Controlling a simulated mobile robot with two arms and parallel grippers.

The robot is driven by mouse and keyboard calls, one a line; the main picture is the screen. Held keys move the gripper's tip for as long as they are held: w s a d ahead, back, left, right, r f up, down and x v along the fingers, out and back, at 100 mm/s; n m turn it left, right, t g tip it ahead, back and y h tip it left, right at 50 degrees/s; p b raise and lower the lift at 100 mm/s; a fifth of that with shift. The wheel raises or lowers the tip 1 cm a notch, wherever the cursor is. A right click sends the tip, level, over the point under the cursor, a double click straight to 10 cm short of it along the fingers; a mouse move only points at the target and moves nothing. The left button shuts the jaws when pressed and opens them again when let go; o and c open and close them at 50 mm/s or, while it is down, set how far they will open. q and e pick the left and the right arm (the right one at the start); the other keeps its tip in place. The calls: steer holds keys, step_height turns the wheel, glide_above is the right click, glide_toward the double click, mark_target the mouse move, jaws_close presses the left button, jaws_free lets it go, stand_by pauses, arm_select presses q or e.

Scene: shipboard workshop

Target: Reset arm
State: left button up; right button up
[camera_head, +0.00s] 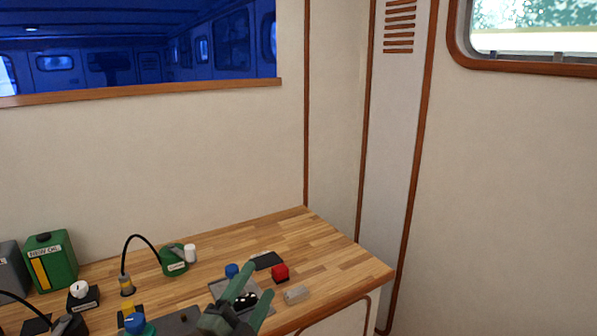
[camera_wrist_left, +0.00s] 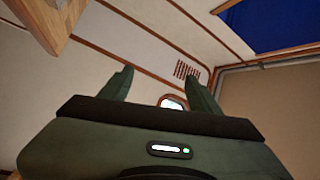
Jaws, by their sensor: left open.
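My left gripper (camera_head: 254,292) is at the bottom middle of the head view, over the front part of the wooden workbench (camera_head: 328,250). Its two dark green fingers are apart, with nothing seen between them. In the left wrist view the gripper (camera_wrist_left: 158,88) also shows spread fingers, pointing toward the wall and a vent, with a bench edge (camera_wrist_left: 50,35) at upper left. My right gripper is in neither view.
A red block (camera_head: 280,272), a small clear block (camera_head: 295,293) and a dark flat piece (camera_head: 266,260) lie close to my left gripper. A green oil can (camera_head: 50,262) and a green round container (camera_head: 174,262) stand further left. The bench's right end is clear.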

arm_select(q)
steer(key=s+a+f+n+g+y, duration=0.3)
steer(key=s+a+f+n+y, duration=0.2)
steer(key=a+f+n+y, duration=0.35)
steer(key=s+a+f+n+g, duration=0.1)
steer(key=s+f+n+g, duration=0.1)
steer(key=s+f+g, duration=0.5)
steer(key=s+a+f+n+g+h, duration=0.1)
steer(key=s+f+n, duration=0.3)
steer(key=s, duration=0.7)
steer(key=s+a+f+n+g, duration=0.1)
steer(key=s+a+f+g, duration=0.1)
steer(key=s+f+g, duration=0.45)
steer(key=s+f, duration=0.2)
steer(key=f, duration=1.1)
steer(key=s+f, duration=0.2)
steer(key=f, duration=1)
steer(key=s+a+f, duration=0.2)
steer(key=s+f, duration=1.5)
steer(key=shift+a+f, duration=0.25)
steer(key=shift+g, duration=0.25)
